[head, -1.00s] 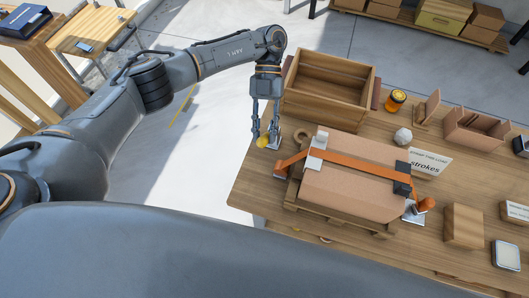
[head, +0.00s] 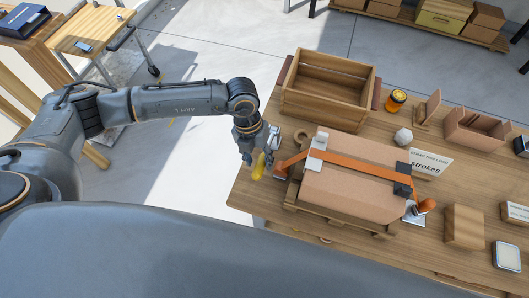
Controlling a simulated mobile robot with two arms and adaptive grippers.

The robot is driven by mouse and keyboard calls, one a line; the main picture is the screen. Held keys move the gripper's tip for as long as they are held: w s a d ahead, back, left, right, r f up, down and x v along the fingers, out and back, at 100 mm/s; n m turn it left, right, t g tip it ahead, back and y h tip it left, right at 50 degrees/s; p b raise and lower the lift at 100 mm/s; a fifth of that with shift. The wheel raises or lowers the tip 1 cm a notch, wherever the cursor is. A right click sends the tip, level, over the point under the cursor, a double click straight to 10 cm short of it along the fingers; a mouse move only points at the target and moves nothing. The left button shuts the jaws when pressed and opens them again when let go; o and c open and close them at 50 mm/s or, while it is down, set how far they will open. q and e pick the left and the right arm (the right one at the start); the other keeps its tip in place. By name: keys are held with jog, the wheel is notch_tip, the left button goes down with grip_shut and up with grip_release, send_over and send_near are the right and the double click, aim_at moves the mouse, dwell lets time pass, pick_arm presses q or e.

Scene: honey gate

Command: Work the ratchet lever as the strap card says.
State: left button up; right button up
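My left gripper (head: 257,160) is at the table's left edge, pointing down, with its fingers on either side of a yellow lever grip (head: 258,170). Whether the fingers press on the grip is too small to tell. A pale metal piece (head: 273,137) shows just behind the fingers; the rest of the ratchet is largely hidden. An orange strap (head: 345,160) runs from beside the gripper across a cardboard box (head: 350,190) on a wooden pallet (head: 295,205). The strap card (head: 430,162) stands behind the box; "strokes" is readable, but no number shows. My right gripper is out of view.
An open wooden crate (head: 325,113) stands behind the box. An amber jar (head: 396,99), a pale faceted lump (head: 403,136) and wooden holders are behind right. An orange spool-like part (head: 425,205) and a wooden block (head: 464,227) are at the right.

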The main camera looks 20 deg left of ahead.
pick_arm(q)
jog(key=shift+s+r, duration=0.1)
jog(key=shift+r, duration=0.25)
jog(key=p+v, duration=0.4)
jog(key=v, duration=0.2)
jog(key=shift+r, duration=0.15)
dwell(0.3)
dwell(0.5)
